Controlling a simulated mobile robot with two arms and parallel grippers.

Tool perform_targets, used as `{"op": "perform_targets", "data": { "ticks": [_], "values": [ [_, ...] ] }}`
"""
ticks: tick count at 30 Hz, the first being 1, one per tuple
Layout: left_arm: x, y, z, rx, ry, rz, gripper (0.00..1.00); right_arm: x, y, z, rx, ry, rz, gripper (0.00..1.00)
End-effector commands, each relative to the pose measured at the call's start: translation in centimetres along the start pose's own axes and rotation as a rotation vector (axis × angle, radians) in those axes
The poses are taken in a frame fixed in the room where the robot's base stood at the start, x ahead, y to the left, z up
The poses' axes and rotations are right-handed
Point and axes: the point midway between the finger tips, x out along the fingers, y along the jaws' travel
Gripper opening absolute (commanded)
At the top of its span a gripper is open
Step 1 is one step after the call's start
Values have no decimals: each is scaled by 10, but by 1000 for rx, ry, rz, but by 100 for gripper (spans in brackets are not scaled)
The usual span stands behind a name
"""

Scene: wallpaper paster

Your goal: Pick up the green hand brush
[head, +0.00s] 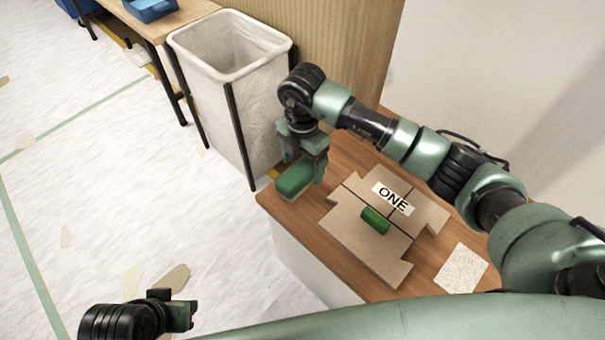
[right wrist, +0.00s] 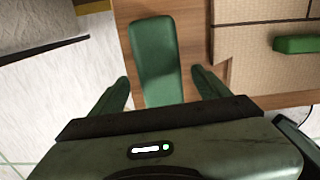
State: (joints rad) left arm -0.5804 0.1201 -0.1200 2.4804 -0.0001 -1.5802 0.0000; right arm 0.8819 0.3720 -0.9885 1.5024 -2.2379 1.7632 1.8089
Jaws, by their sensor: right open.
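A green hand brush (head: 294,179), an oblong with rounded edges, lies at the far left corner of the wooden table top (head: 340,160). My right gripper (head: 310,165) is right over it, pointing down. In the right wrist view the brush (right wrist: 157,60) lies between the two spread fingers of my right gripper (right wrist: 163,85), with a gap visible on the right side. The fingers do not look closed on it. My left gripper (head: 182,312) is at the bottom left of the head view, away from the table; its jaws are not clear.
A flat cardboard piece marked ONE (head: 350,240) lies beside the brush, with a smaller green block (head: 376,220) on it. A pale textured square (head: 461,268) lies near the table's front. A lined white bin (head: 225,90) stands behind the table's left corner. Open floor lies left.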

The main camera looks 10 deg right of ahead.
Motion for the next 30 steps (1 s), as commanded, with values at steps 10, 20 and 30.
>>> {"op": "perform_targets", "data": {
  "ticks": [10, 20, 30],
  "values": [
    [8, 1, -8, 1, 42, 1, 36, 30, -1, -1, 0, 1, 1, 76],
    [8, 1, -8, 1, 42, 1, 36, 30, -1, -1, 0, 1, 1, 7],
    [6, 1, -8, 1, 40, 2, 36, 25, 0, -1, 0, 0, 2, 4]
  ]
}}
